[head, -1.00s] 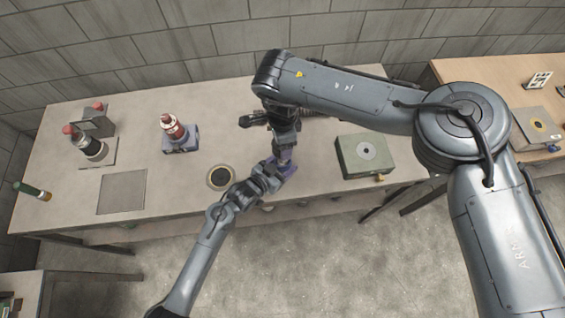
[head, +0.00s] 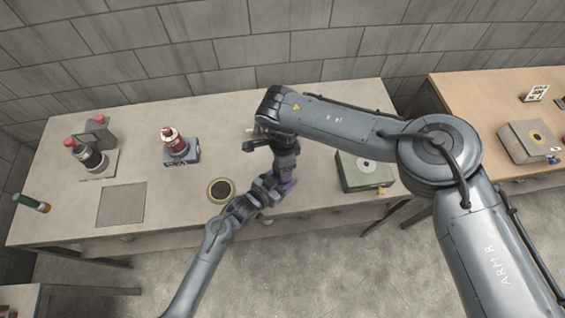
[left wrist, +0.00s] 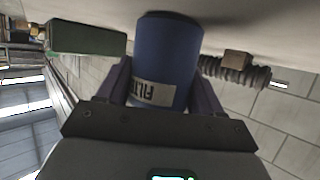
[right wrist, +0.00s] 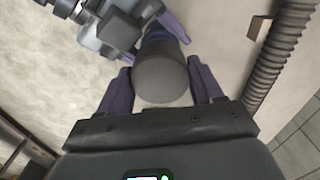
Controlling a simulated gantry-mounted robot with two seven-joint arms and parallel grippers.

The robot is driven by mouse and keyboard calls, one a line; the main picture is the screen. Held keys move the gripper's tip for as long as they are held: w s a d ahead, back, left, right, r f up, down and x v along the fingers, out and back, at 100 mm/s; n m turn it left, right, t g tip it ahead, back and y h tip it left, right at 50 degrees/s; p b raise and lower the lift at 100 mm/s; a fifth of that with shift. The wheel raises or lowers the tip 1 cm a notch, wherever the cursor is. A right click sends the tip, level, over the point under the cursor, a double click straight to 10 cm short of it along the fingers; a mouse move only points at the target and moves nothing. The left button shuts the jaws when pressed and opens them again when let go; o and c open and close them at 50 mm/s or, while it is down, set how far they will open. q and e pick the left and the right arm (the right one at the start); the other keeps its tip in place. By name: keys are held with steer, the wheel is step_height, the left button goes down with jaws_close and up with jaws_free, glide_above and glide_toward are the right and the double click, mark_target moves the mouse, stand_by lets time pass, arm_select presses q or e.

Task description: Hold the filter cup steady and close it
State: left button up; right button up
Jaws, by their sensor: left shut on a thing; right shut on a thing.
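The filter cup (left wrist: 166,55) is a dark blue cylinder with a partly visible "FILT" label. In the left wrist view it stands between the purple fingers of my left gripper (left wrist: 163,84), which is shut on its body. In the right wrist view a grey round cap (right wrist: 161,80) sits between the fingers of my right gripper (right wrist: 160,76), which is shut on it. A strip of the blue cup (right wrist: 156,36) shows beyond the cap, in line with it. Whether the cap is fully seated cannot be told. In the head view the arms hide both.
A green box (head: 352,180) with a pale disc stands right of the grippers. A ringed black disc (head: 221,190) lies to their left, and a red-topped device (head: 174,143) stands farther left. A ribbed hose (right wrist: 277,52) runs close to the right gripper.

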steer(key=shift+f, duration=0.15)
steer(key=shift+f, duration=0.75)
steer(key=shift+f, duration=0.5)
steer(key=o, duration=1)
steer(key=shift+r, duration=0.1)
steer(key=shift+r, duration=2.1)
steer(key=shift+c, duration=0.3)
